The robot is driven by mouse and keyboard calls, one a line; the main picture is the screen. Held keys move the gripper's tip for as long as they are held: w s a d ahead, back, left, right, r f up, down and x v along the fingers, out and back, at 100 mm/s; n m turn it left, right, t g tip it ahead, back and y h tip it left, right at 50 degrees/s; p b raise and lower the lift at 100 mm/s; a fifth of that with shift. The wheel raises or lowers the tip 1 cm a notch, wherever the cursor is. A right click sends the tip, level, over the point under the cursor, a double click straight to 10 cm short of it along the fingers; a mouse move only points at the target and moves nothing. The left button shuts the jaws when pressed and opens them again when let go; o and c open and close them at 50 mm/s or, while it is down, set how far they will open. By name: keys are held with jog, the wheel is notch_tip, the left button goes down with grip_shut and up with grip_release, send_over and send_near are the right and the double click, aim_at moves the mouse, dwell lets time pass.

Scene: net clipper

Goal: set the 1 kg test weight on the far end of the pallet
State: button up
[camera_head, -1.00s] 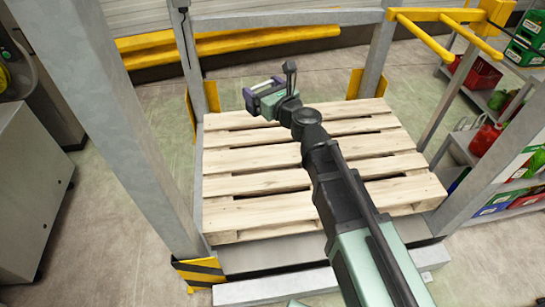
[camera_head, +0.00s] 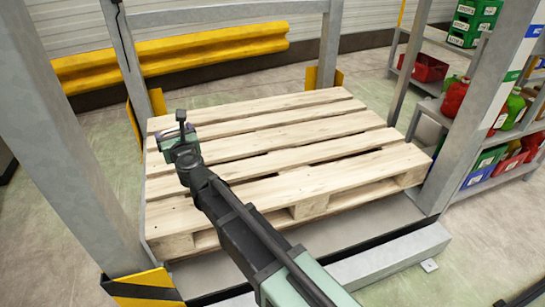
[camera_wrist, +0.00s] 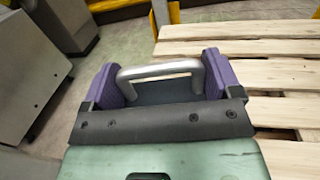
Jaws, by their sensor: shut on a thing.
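My gripper (camera_head: 172,134) is over the far-left part of the wooden pallet (camera_head: 318,152) in the head view. In the wrist view my gripper's two purple pads (camera_wrist: 168,78) stand on either side of a silver handle (camera_wrist: 160,68) with a dark grey block under it, which I take to be the test weight (camera_wrist: 165,92). My gripper is shut on it. Its lower part is hidden behind my gripper's dark front plate. The pallet's slats also show at the right of the wrist view (camera_wrist: 270,76). I cannot tell how high the weight is above the slats.
A grey upright post (camera_head: 135,90) stands by the pallet's far left, and a thick one (camera_head: 70,160) at the near left. Another post (camera_head: 480,110) stands at the right. Yellow guard rails (camera_head: 180,55) run behind. The visible pallet top is bare.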

jog(key=f+b, duration=0.1)
jog(key=w+d+f+m+h, duration=0.1)
jog(key=f, duration=0.1)
jog(key=f+t+h+b, duration=0.1)
jog(key=f, duration=0.1)
jog(key=shift+w+d+m+b, duration=0.15)
jog(key=shift+w+m+b, duration=0.15)
jog(key=shift+w+b, duration=0.1)
jog(key=shift+w+d+f+h, duration=0.15)
jog(key=shift+d+f+h, duration=0.05)
jog(key=shift+h, duration=0.3)
jog(key=shift+d+r, duration=0.1)
notch_tip(320, 180, down, 20)
jog(key=b, duration=2)
jog(key=shift+f, duration=0.25)
jog(key=shift+r, duration=0.25)
jog(key=o, duration=1.6)
jog(key=v, duration=1.2)
